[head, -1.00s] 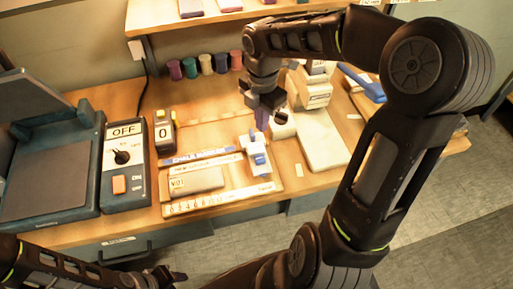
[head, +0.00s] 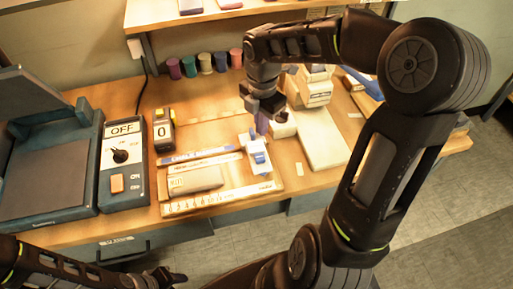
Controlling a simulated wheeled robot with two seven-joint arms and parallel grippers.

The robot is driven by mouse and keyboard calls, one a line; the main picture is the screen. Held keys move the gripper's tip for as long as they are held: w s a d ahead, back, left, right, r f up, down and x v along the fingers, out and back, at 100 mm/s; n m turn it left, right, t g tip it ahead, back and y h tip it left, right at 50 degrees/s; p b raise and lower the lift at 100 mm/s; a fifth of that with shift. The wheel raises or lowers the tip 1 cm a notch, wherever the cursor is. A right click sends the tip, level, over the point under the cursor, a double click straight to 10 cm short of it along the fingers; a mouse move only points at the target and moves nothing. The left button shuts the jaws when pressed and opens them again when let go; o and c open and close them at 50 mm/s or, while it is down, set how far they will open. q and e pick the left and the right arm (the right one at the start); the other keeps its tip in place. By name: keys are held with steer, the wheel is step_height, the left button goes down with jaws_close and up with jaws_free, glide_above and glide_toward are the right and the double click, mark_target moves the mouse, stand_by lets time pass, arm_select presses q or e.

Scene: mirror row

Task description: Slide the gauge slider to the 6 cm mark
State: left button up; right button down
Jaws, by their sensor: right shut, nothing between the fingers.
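The gauge board (head: 217,201) lies on the bench with a numbered scale (head: 225,199) along its front edge. The gauge slider (head: 257,160), white with a blue part, sits toward the right end of the board. The exact mark beside it is too small to read. My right gripper (head: 262,124) points down just behind and above the slider. It is shut with nothing in it. I cannot tell whether its tips touch the slider. My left gripper (head: 163,278) is low at the bottom left, away from the gauge; its jaw state is unclear.
A control box marked OFF (head: 123,165) and a dark press-like machine (head: 50,165) stand at the left. Several coloured cups (head: 205,63) line the back. A pale board (head: 323,138) lies to the right.

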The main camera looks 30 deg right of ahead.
mark_target(249, 138)
steer(key=shift+f, duration=0.45)
steer(key=shift+a, duration=0.15)
steer(key=shift+w+a+b, duration=0.15)
steer(key=shift+w+a, duration=0.15)
steer(key=shift+a, duration=0.5)
steer(key=shift+w+a+b, duration=0.15)
steer(key=shift+w+a, duration=0.15)
steer(key=shift+a, duration=0.45)
steer(key=shift+w+a+b, duration=0.1)
steer(key=shift+w+a, duration=0.35)
steer(key=shift+a, duration=0.85)
steer(key=shift+w+a+b, duration=0.1)
steer(key=shift+w+a, duration=0.35)
steer(key=shift+a, duration=0.85)
steer(key=shift+w+a+b, duration=0.1)
steer(key=shift+w+a, duration=0.35)
steer(key=shift+a, duration=0.85)
steer(key=shift+w+a, duration=0.3)
steer(key=shift+a, duration=0.6)
steer(key=shift+w+a, duration=0.3)
steer(key=shift+a, duration=0.55)
steer(key=shift+w+a, duration=0.3)
steer(key=shift+a, duration=0.6)
steer(key=shift+w+a, duration=0.15)
steer(key=shift+a, duration=0.2)
step_height(249, 138, up, 7)
steer(key=d+p, duration=0.1)
steer(key=p, duration=0.5)
steer(key=shift+s, duration=0.2)
